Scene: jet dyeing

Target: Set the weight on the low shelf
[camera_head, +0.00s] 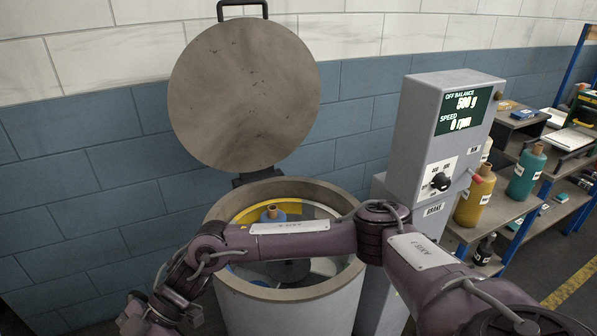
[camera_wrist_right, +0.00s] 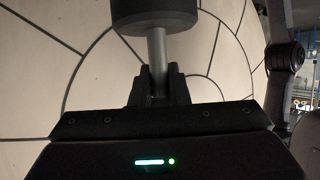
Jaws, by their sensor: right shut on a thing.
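The weight (camera_wrist_right: 153,14) shows in the right wrist view as a dark cylinder on a grey stem, cut off by the top edge. My right gripper (camera_wrist_right: 157,82) is shut on the stem. In the head view my right arm reaches across from the right to the lower left, and its hand is cut off near the bottom edge, so the weight does not show there. Shelving stands at the right: one shelf (camera_head: 503,215) bears bottles, and a lower shelf (camera_head: 490,268) holds a small dark bottle. My left gripper is not in view.
An open round drum (camera_head: 285,297) with coloured segments inside stands under my forearm, its round lid (camera_head: 245,95) raised. A grey control box (camera_head: 440,140) reading "500 g" and "0 rpm" stands between drum and shelving. A tiled wall is behind.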

